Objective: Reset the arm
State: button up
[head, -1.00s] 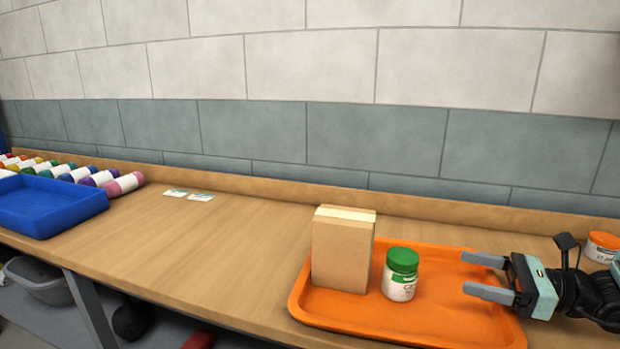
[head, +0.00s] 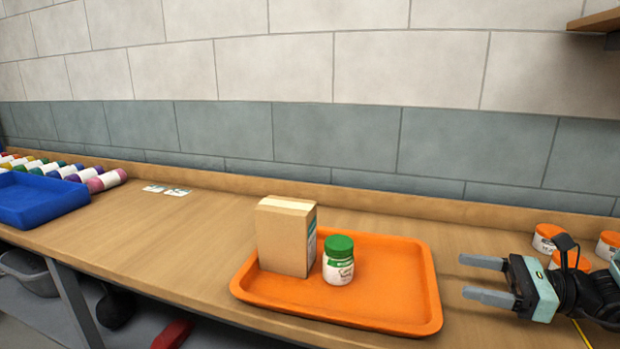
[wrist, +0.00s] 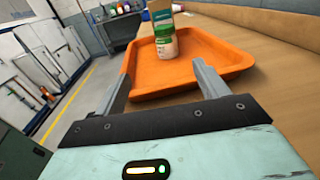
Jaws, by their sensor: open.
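My gripper (head: 485,280) is open and empty at the right in the head view, over the bench just right of the orange tray (head: 400,300). Its two grey fingers point left toward the tray. The wrist view also shows my gripper (wrist: 160,90), its fingers spread, with the orange tray (wrist: 215,58) ahead. On the tray stand an upright cardboard box (head: 286,240) and a white jar with a green lid (head: 338,262), side by side. In the wrist view the jar (wrist: 167,46) stands in front of the box.
Several orange-lidded jars (head: 546,238) stand behind my gripper at the right. A blue tray (head: 40,205), a row of coloured bottles (head: 105,180) and two cards (head: 177,192) are at the left. The wooden bench (head: 170,240) is bare between the cards and orange tray.

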jog(key=s+a+n+g, duration=0.2)
jog(key=a, duration=0.1)
jog(key=s+a+r+n+g+h, duration=0.1)
jog(key=s+a+n+g, duration=0.1)
jog(key=a+g, duration=0.1)
jog(key=s+a+n+g+p, duration=0.1)
jog(key=s+a+n+g, duration=0.1)
jog(key=a+n, duration=0.1)
jog(key=shift+s+a+r+h, duration=0.1)
jog(key=shift+s+r+h, duration=0.05)
jog(key=shift+s+h, duration=0.2)
jog(key=s+a+r+n+h+p, duration=0.2)
jog(key=s+n+h, duration=0.5)
jog(key=n, duration=0.4)
jog(key=s+a+r+n+h+p, duration=0.2)
jog(key=s+a+n+h, duration=0.2)
jog(key=s+n+h, duration=0.3)
jog(key=s+n, duration=0.1)
jog(key=n, duration=0.3)
jog(key=shift+n, duration=0.4)
